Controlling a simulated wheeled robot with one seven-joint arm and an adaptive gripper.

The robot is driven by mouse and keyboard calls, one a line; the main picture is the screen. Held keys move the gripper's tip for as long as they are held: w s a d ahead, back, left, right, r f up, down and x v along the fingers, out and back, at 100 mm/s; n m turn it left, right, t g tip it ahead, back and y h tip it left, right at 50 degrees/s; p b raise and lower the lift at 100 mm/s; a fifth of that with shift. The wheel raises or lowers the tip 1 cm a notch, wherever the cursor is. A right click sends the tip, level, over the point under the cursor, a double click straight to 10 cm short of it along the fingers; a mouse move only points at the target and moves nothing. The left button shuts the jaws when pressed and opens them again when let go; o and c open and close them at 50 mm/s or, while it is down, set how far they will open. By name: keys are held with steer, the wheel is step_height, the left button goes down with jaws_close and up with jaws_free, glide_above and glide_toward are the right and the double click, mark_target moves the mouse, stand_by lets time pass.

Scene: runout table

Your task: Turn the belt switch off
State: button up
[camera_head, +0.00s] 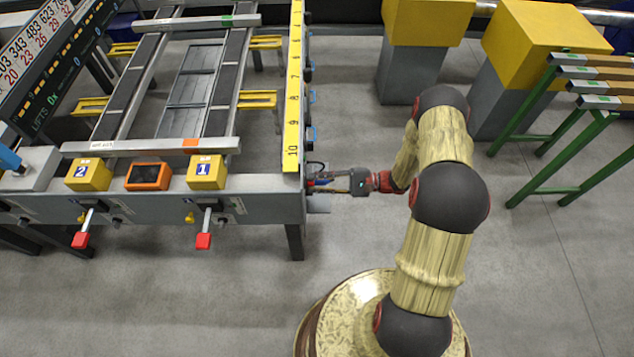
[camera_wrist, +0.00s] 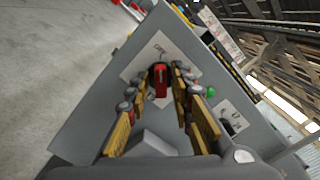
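The belt switch, a red lever (camera_wrist: 160,80) on a pale plate, shows on the grey end panel (camera_wrist: 130,110) in the wrist view. My gripper (camera_wrist: 164,76) is open, its yellow-padded fingers on either side of the red lever. A gap shows on the right of the lever; I cannot tell whether the left finger touches it.
A green button (camera_wrist: 211,92) and a second marked plate (camera_wrist: 229,118) are right of the lever. Two red-tipped levers (camera_head: 204,241) (camera_head: 81,240) stick out of the table's front. Yellow-topped grey blocks (camera_head: 427,22) and green stands (camera_head: 545,190) stand right. Floor between is clear.

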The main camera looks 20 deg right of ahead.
steer(key=shift+o, duration=0.6)
steer(key=v, duration=1.2)
